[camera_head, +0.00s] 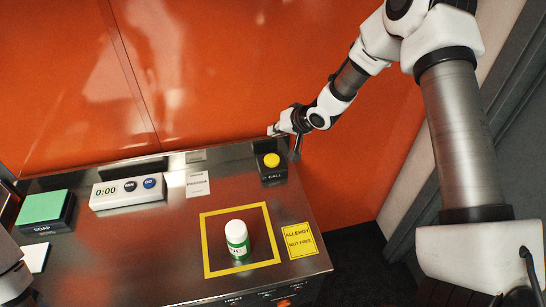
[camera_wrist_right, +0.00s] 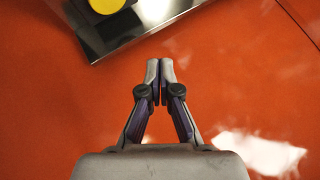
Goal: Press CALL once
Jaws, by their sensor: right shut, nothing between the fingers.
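The CALL button is a yellow dome (camera_head: 271,160) on a small black box (camera_head: 273,175) near the back right corner of the steel counter. It shows partly at the top of the right wrist view (camera_wrist_right: 107,4), cut off by the frame edge. My right gripper (camera_head: 273,130) is shut and empty beyond the counter's back edge, close behind the button box and apart from the dome. In the right wrist view its fingertips (camera_wrist_right: 160,68) meet in front of the orange wall, below and right of the button. My left gripper is out of view.
A white timer (camera_head: 127,192) reading 0:00 and a green-topped SOAP box (camera_head: 43,212) stand on the left. The orange wall (camera_head: 220,70) rises behind.

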